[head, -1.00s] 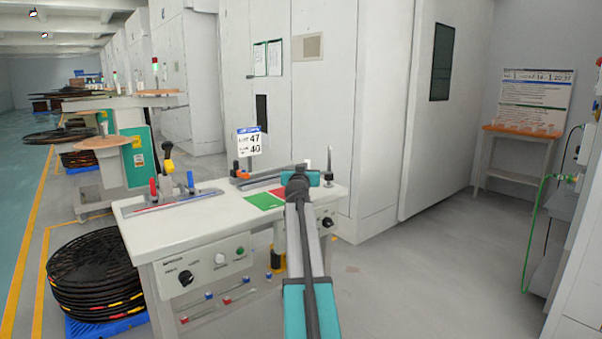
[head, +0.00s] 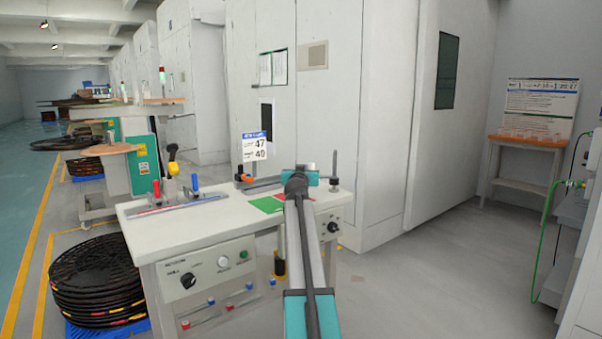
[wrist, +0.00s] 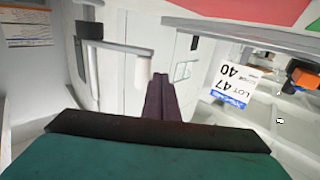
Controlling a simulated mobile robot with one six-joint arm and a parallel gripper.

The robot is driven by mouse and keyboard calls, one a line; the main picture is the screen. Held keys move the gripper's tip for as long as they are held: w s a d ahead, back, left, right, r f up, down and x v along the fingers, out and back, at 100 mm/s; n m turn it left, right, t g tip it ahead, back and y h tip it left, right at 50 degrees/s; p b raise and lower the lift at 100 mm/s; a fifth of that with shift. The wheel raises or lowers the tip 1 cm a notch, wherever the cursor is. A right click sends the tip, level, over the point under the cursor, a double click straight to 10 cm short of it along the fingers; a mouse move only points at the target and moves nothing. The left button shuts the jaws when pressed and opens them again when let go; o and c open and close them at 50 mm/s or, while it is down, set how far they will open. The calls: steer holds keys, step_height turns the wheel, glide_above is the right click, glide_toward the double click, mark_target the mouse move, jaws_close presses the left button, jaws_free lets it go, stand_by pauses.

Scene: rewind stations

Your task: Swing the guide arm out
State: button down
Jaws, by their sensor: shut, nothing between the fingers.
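What looks like the guide arm is a short dark grey bar (wrist: 115,47) in the wrist view, which looks upside down. It runs from a dark upright post (wrist: 80,60) to a pale roller (wrist: 143,70). In the head view the post (head: 334,165) stands at the bench's back right; my wrist covers most of the bar. My gripper (wrist: 160,82) is shut and empty, its dark fingers beside the roller in the picture. I cannot tell whether they touch it. In the head view the fingertips are hidden behind my teal gripper body.
The white bench (head: 190,225) carries a green pad (head: 266,205), a red pad, a lot sign (head: 255,147) and a splicing bar with red and blue handles. An orange-and-black clamp (wrist: 303,75) is near the sign. Tall white cabinets stand behind. Open floor lies to the right.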

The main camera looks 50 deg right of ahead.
steer(key=shift+a, duration=0.1)
steer(key=shift+s+a+f+b, duration=0.15)
steer(key=shift+s+a+b, duration=0.1)
steer(key=shift+a+b, duration=0.4)
steer(key=s+a, duration=0.2)
steer(key=a, duration=1)
steer(key=shift+s+p, duration=0.3)
steer(key=shift+p, duration=0.15)
